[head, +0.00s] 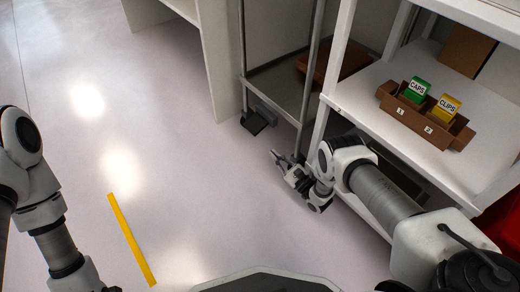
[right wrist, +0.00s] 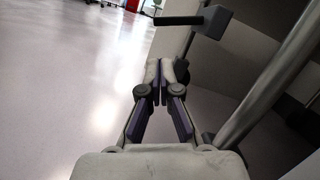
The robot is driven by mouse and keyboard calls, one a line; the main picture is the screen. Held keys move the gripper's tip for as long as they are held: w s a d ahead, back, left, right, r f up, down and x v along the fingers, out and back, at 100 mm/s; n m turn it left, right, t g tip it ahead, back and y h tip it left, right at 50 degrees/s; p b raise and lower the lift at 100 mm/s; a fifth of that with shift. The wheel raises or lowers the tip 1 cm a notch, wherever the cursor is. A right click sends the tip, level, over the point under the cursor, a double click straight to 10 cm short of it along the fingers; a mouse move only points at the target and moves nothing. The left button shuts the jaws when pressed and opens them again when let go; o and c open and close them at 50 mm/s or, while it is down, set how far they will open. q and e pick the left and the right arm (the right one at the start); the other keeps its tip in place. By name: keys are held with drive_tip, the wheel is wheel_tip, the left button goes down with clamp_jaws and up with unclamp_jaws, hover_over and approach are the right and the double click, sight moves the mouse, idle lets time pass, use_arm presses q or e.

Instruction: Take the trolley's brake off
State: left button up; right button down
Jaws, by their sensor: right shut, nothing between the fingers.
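The trolley (head: 290,88) is a metal frame with thin posts and a low shelf, at the top middle of the head view. A black brake pedal (head: 256,121) sticks out low at its near left corner. In the right wrist view a dark pedal-like bar (right wrist: 182,20) shows beyond the fingertips, with a metal post (right wrist: 262,98) to the right. My right gripper (head: 276,157) is low beside the trolley, short of the pedal and apart from it. Its fingers (right wrist: 160,76) are shut and empty. My left arm shows at the left edge; its gripper is out of view.
A white shelf unit (head: 345,100) stands right of the trolley, holding a brown box (head: 397,108) with green and yellow card packs. A pale panel (head: 212,50) stands to the left. The floor at left is open, with a yellow strip (head: 131,240).

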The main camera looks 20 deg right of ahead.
sight(256, 124)
use_arm(q)
drive_tip(key=shift+t, duration=0.3)
drive_tip(key=f+b, duration=0.1)
drive_tip(key=w+f+b, duration=0.1)
drive_tip(key=f+b, duration=0.2)
drive_tip(key=f, duration=0.1)
drive_tip(key=shift+w, duration=0.3)
use_arm(e)
drive_tip(key=x, duration=0.9)
use_arm(q)
drive_tip(key=shift+r, duration=0.15)
use_arm(e)
drive_tip(key=shift+w+r, duration=0.1)
drive_tip(key=shift+r, duration=0.05)
